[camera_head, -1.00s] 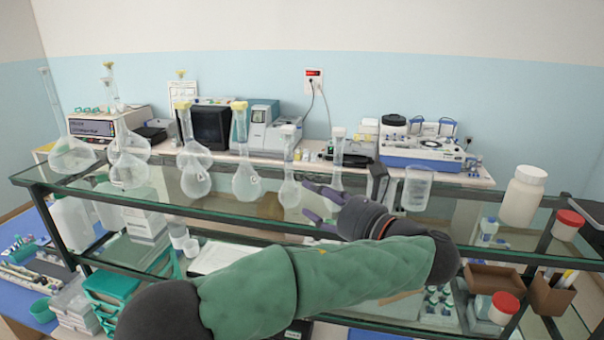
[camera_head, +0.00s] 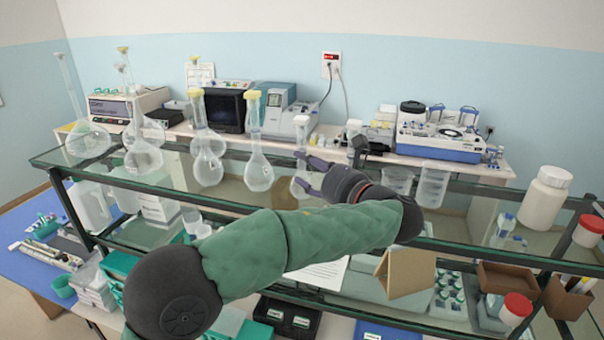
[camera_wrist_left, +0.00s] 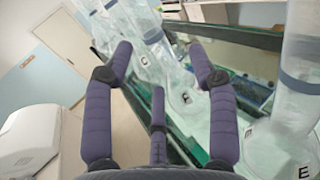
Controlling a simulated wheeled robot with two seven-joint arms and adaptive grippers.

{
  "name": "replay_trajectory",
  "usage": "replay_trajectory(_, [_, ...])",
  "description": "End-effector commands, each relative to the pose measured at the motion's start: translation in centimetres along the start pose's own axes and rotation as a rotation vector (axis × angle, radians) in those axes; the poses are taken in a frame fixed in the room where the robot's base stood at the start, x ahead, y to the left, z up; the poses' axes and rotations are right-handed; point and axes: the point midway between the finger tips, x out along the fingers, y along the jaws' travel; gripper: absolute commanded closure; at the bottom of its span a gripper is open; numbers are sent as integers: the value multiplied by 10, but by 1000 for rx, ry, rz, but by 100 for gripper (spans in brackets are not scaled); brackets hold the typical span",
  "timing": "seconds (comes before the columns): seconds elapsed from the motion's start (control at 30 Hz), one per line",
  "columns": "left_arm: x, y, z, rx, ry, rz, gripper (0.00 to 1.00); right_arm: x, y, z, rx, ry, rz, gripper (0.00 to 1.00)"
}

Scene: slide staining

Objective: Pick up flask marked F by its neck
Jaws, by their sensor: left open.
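Several clear long-necked flasks stand along the glass shelf in the head view. My left gripper (camera_head: 304,168) is open and empty, its fingers pointing left beside a white-stoppered flask (camera_head: 301,140). In the left wrist view my left gripper (camera_wrist_left: 160,62) shows its fingers spread. A flask with a small dark letter (camera_wrist_left: 184,98) stands beyond and between them; the letter looks like F or E, and I cannot tell which. A nearer flask marked E (camera_wrist_left: 298,105) stands at the right. Flask letters are unreadable in the head view now. My right gripper is not in view.
Yellow-stoppered flasks (camera_head: 258,170) stand left of my gripper. Clear beakers (camera_head: 433,186) and a white bottle (camera_head: 543,198) stand to its right on the glass shelf (camera_head: 470,226). Instruments line the back bench.

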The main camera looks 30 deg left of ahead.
Motion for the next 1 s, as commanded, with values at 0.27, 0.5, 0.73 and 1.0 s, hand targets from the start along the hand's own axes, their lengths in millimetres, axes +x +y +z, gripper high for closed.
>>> replay_trajectory(0.27, [22, 0, 0, 0, 0, 0, 42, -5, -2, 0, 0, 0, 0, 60])
replay_trajectory(0.5, [22, 0, 0, 0, 0, -1, 59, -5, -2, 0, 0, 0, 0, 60])
replay_trajectory(0.73, [21, 0, 0, 0, 0, -1, 100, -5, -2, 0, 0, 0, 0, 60])
replay_trajectory(1.0, [21, 0, 1, 0, 0, -1, 100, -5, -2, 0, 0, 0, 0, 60])
